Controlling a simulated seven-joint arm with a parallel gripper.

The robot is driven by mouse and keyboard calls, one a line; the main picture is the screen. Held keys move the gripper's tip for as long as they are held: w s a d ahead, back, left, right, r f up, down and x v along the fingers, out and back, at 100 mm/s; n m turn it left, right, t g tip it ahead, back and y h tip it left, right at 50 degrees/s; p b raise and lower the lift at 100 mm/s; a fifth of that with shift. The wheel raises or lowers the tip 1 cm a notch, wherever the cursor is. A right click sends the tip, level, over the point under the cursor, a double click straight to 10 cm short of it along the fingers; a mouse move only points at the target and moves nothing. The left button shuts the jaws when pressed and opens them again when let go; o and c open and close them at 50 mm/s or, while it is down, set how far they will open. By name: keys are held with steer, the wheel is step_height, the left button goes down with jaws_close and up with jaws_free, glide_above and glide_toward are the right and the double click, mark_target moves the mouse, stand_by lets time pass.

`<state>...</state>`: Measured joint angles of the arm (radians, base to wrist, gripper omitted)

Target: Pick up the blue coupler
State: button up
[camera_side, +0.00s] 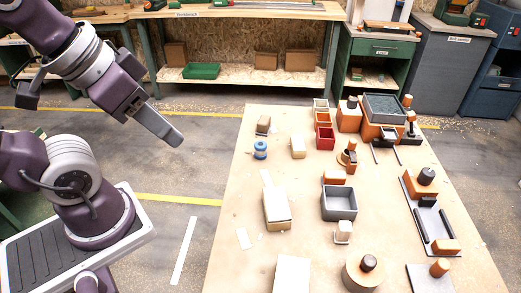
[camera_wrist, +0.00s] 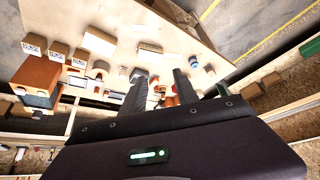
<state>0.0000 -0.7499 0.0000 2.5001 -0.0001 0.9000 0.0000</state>
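The blue coupler (camera_side: 260,149) is a short, round blue piece with a paler middle, standing near the far left part of the wooden table (camera_side: 235,200). My gripper (camera_side: 174,137) is in the air to the left of the table, well apart from the coupler and higher than it. In the side view its fingers overlap. In the wrist view the two fingers of my gripper (camera_wrist: 159,75) stand apart with nothing held between them.
A small wooden block (camera_side: 298,147) stands right of the coupler and another block (camera_side: 263,124) behind it. A cardboard-coloured box (camera_side: 277,209) is nearer the front. A grey open bin (camera_side: 339,203) and red bin (camera_side: 325,139) stand further right. Bare tabletop surrounds the coupler.

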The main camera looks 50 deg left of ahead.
steer(key=o, duration=0.5)
steer(key=shift+o, duration=0.2)
step_height(320, 180, up, 6)
steer(key=f, duration=0.1)
steer(key=w+a+r+n+t+y, duration=0.1)
steer(key=w+a+r+t+y, duration=0.2)
steer(key=w+a, duration=0.55)
steer(key=w+a+r+n+t+y, duration=0.1)
steer(key=w+a+r+t+y, duration=0.15)
steer(key=w+a, duration=0.6)
steer(key=m+t+h, duration=0.2)
steer(key=m+h, duration=0.2)
steer(key=h, duration=0.3)
glide_above(267, 154)
steer(key=s+a, duration=0.1)
steer(key=s, duration=0.6)
steer(key=f, duration=4)
steer(key=shift+w+a+f, duration=0.15)
steer(key=shift+w+f, duration=0.05)
steer(key=shift+f, duration=0.2)
steer(key=x, duration=0.7)
steer(key=shift+f, duration=0.1)
steer(key=shift+w, duration=0.15)
steer(key=shift+c, duration=0.4)
